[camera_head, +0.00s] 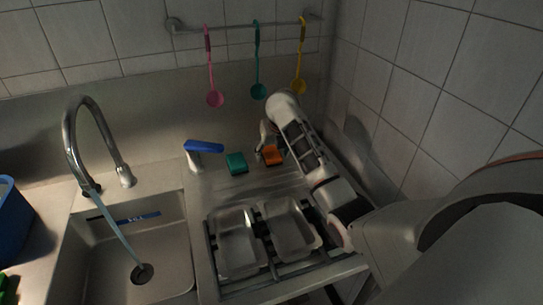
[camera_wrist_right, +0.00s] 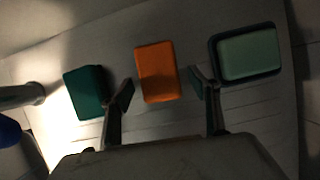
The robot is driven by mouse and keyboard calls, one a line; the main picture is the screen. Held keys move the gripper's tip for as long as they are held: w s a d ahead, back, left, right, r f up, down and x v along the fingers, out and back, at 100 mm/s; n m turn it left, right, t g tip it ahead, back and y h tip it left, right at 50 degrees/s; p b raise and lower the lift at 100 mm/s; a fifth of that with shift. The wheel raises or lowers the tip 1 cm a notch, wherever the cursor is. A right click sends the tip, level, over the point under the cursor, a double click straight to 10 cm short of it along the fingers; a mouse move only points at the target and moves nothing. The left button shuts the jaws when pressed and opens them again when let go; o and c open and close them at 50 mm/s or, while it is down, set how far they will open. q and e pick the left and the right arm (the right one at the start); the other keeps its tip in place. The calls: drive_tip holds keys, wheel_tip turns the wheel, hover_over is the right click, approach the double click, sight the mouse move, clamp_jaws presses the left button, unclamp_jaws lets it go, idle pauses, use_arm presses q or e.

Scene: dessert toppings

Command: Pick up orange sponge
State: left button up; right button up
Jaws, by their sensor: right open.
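The orange sponge (camera_head: 273,155) lies on the steel counter at the back, right of the teal sponge (camera_head: 236,162). In the right wrist view the orange sponge (camera_wrist_right: 156,72) sits just ahead of and between the two fingers of my right gripper (camera_wrist_right: 161,92). The fingers are apart, and I cannot tell whether either touches it. In the head view my right gripper (camera_head: 268,146) reaches in from the right and partly covers the sponge. My left gripper does not show.
The teal sponge (camera_wrist_right: 88,92) lies close outside the left finger. A dark-rimmed dish with a pale green block (camera_wrist_right: 247,54) lies close outside the right finger. Metal trays (camera_head: 237,245) stand on the rack in front. The faucet (camera_head: 72,140) and sink are left. Utensils hang above.

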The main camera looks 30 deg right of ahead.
sight(274, 155)
drive_tip(key=c, duration=0.9)
wheel_tip(274, 155, up, 10)
idle(0.3)
drive_tip(key=shift+c, duration=0.8)
drive_tip(key=shift+d, duration=0.15)
